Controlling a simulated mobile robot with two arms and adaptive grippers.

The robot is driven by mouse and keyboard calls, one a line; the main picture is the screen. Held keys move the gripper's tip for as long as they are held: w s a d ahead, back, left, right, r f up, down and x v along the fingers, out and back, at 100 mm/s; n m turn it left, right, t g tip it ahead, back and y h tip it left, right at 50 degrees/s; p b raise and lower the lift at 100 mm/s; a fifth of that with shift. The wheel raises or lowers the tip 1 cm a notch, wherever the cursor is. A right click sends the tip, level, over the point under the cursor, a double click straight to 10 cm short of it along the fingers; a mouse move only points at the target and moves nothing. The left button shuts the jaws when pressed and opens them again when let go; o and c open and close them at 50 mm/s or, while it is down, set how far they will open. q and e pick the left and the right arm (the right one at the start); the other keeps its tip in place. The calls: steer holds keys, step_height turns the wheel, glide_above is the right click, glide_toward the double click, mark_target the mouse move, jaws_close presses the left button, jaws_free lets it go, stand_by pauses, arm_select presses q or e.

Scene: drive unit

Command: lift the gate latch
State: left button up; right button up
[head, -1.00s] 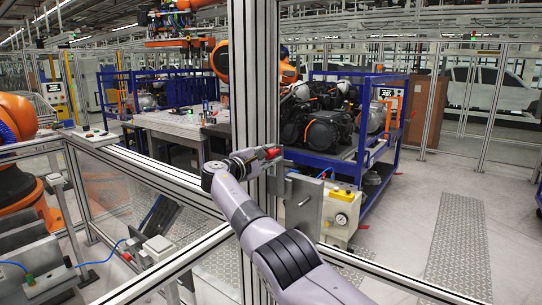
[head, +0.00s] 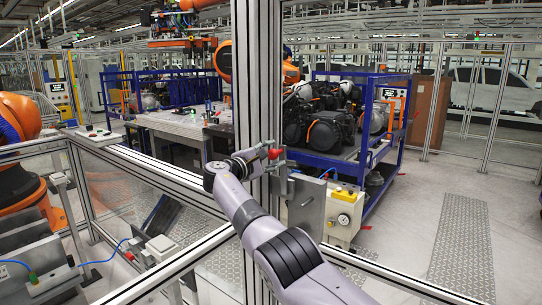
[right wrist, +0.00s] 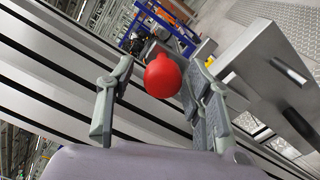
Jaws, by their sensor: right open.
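The gate latch is a grey metal plate assembly (head: 306,208) on the aluminium post, with a red ball knob (head: 275,153) near its top. In the right wrist view the red knob (right wrist: 163,76) sits between the two fingers of my right gripper (right wrist: 157,92), with space on the left side. The right finger is close to the knob; I cannot tell if it touches. In the head view my right gripper (head: 264,157) is at the knob, against the post. The grey latch housing (right wrist: 265,75) has a dark handle on its face. My left gripper is not seen.
The aluminium post (head: 257,90) and fence rails (head: 160,180) stand close around the arm. A beige box with a gauge (head: 342,219) is just right of the latch. Behind are a blue rack (head: 388,155) with engine parts and an orange robot (head: 18,120). Floor at right is open.

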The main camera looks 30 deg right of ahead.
steer(key=v, duration=1.2)
stand_by(0.4)
